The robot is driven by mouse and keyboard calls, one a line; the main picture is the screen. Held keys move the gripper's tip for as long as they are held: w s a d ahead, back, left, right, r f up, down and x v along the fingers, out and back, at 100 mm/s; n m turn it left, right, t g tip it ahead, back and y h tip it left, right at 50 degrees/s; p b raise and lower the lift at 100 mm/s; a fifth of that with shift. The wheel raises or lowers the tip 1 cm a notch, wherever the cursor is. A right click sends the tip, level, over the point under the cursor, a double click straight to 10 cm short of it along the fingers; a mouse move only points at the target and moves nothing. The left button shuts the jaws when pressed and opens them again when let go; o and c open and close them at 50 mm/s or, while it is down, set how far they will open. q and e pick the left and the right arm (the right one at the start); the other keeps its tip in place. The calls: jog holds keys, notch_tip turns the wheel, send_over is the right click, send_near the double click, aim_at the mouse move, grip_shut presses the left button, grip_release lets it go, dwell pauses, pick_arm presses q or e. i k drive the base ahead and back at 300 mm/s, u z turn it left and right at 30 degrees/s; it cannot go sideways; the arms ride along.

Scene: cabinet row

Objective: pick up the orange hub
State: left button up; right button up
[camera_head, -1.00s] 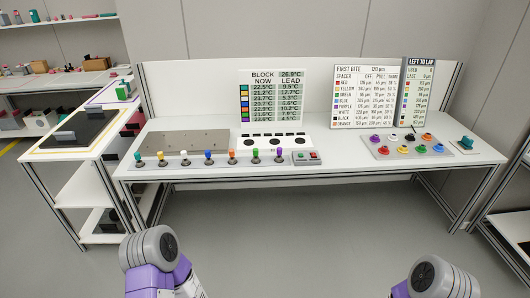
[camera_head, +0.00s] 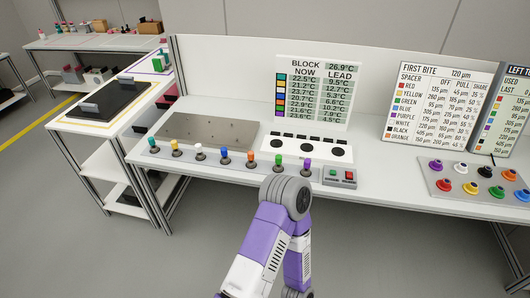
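Two orange-topped pieces are in view, and I cannot tell by shape alone which is the hub. One orange knob-like piece (camera_head: 250,156) stands upright in the front row on the bench, between a blue one (camera_head: 224,154) and a green one (camera_head: 279,160). The other orange piece (camera_head: 509,174) is low and round, in the back row of the grey tray (camera_head: 432,180) at right. One of my arms, purple and white, rises at the bottom centre, its round grey joint just in front of the bench edge. No gripper fingers show.
Behind are a flat brown plate (camera_head: 207,132) and a white panel with black discs (camera_head: 300,146). Bench surface between box and tray is clear.

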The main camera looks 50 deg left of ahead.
aim_at(251, 163)
jog(key=u, duration=0.6)
jog(key=i, duration=0.95)
jog(key=u, duration=0.7)
